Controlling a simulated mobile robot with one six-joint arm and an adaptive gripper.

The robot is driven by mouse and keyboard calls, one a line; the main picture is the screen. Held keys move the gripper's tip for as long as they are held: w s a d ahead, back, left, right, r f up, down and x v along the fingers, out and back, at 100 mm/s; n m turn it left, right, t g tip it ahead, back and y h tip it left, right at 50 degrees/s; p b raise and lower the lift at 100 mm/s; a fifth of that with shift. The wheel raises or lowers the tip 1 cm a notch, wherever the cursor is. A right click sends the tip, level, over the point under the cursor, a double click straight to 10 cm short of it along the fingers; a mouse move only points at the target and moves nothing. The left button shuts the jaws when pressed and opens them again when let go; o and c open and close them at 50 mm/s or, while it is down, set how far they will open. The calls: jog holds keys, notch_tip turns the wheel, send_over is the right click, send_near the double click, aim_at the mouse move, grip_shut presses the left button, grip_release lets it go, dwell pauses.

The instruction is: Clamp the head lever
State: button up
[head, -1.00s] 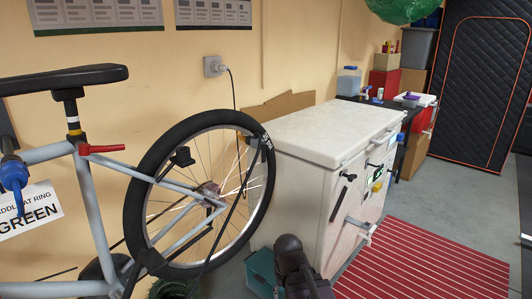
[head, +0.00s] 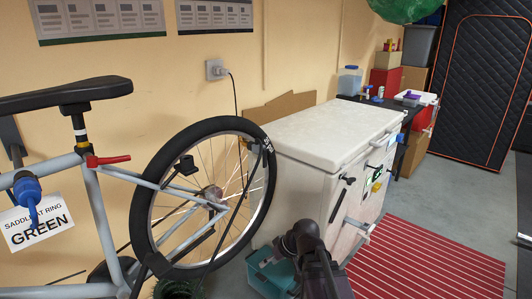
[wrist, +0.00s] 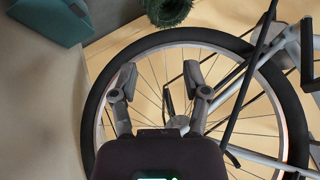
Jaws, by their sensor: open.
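A blue lever or knob (head: 27,188) is at the left of the head view, beside the bike's grey frame (head: 97,205); I cannot tell whether it is the head lever or whether it is clamped. A red lever (head: 107,160) sticks out to the right from the top of the seat tube, below the banded seatpost (head: 81,132) and black saddle (head: 65,96). My gripper (wrist: 160,77) is open and empty in the wrist view, with the bike wheel (wrist: 97,100) beyond its fingers. In the head view my arm is low at centre right, far from both levers; its fingertips are not clear there.
A sign reading "SADDLE AT RING GREEN" (head: 38,224) hangs at the left. The rear wheel (head: 136,205) stands between my arm and the levers. A white chest freezer (head: 335,135) and a teal bin (head: 268,275) are close to my arm. A red striped mat (head: 425,268) lies right.

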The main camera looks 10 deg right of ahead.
jog(key=w+d+r+n+t+y+p, duration=0.3)
jog(key=w+r+t+y+p, duration=0.25)
jog(key=r, duration=0.85)
jog(key=t+p, duration=0.3)
jog(key=t, duration=0.3)
send_near(266, 160)
jog(key=v, duration=0.3)
jog(key=shift+s+a+r+h, duration=0.1)
jog(key=shift+s+r+h, duration=0.2)
jog(key=shift+r+h, duration=0.15)
jog(key=x, duration=1.4)
jog(key=shift+f, duration=0.1)
grip_shut()
